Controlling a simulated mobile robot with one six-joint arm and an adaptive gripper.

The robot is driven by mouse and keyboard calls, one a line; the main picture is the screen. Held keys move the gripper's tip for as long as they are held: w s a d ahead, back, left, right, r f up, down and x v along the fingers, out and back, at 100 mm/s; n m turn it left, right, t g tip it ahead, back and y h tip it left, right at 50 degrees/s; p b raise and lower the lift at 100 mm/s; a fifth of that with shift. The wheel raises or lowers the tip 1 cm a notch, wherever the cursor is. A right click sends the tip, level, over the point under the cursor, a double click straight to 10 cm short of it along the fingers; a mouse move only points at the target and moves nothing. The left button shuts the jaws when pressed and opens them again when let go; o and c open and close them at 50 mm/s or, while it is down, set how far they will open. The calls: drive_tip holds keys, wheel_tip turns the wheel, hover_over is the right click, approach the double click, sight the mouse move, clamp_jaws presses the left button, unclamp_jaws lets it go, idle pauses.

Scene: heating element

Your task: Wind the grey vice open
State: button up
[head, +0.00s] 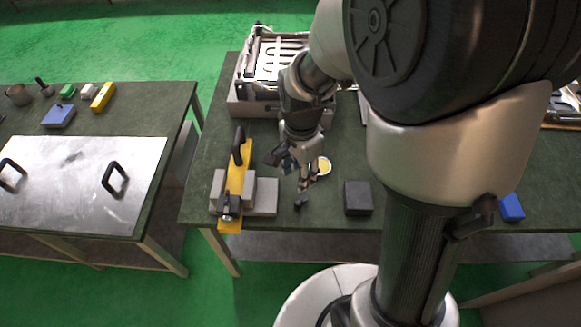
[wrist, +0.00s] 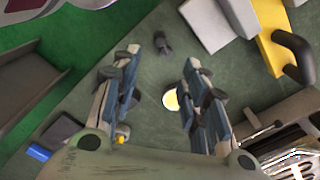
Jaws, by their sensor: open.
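The grey vice (head: 265,196) stands at the left end of the middle table, with light grey blocks on either side of a yellow bar (head: 236,182). The bar has a black handle on top. A dark fitting (head: 230,207) sits at the vice's near end; I cannot tell whether it is the winding handle. In the wrist view the vice's grey blocks (wrist: 205,22) and the yellow bar (wrist: 268,42) are at the upper right. My gripper (head: 290,166) is open and empty, to the right of the vice and apart from it. Its spread fingers (wrist: 162,60) show in the wrist view.
A small dark part (head: 300,204) lies near the table's front edge. A round yellow-and-white item (head: 323,166) lies beside my gripper. A black block (head: 357,198) stands to the right, and a metal-framed unit (head: 245,100) behind.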

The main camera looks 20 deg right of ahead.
sight(298, 202)
wheel_tip(298, 202, down, 16)
drive_tip(key=b, duration=0.6)
drive_tip(key=shift+c, duration=0.4)
clamp_jaws()
